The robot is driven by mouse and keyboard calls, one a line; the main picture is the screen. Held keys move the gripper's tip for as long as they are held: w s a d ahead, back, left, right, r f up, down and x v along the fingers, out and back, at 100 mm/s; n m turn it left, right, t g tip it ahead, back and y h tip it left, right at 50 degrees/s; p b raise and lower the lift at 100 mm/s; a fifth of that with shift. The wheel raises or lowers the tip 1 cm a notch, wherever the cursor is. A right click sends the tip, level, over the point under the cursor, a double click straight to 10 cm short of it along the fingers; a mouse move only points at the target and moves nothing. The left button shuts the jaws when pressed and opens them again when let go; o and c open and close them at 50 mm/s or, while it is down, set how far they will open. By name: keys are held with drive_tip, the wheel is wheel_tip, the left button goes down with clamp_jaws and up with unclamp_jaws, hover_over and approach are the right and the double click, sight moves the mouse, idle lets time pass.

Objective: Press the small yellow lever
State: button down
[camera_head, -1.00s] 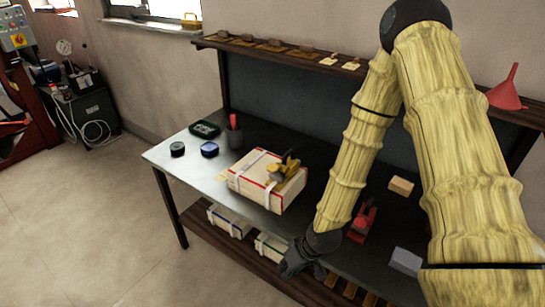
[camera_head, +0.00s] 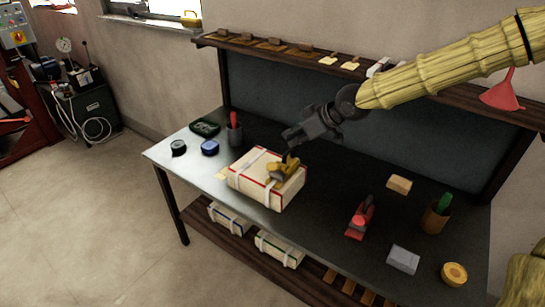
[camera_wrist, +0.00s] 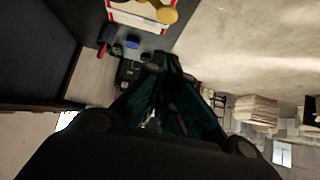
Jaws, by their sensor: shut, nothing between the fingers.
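A yellow and dark tool (camera_head: 281,172) sits on a pale box (camera_head: 252,181) with red edges and white straps, on the workbench. I cannot pick out a separate small yellow lever on it. My gripper (camera_head: 289,138) is just above and behind the tool, its fingers pointing left, shut and empty. Whether it touches the tool is unclear. In the wrist view, the shut fingertips (camera_wrist: 162,62) are at the centre, and part of the yellow tool (camera_wrist: 163,12) shows at the top edge, apart from them in the picture.
A shelf (camera_head: 290,56) runs behind. The bench's front middle is clear.

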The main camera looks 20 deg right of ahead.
idle(0.4)
drive_tip(key=p, duration=0.2)
hover_over(273, 166)
wheel_tip(273, 166, down, 7)
drive_tip(key=shift+r, duration=0.1)
drive_tip(key=shift+f, duration=0.95)
drive_tip(key=shift+f+p, duration=0.4)
drive_tip(key=shift+f, duration=0.75)
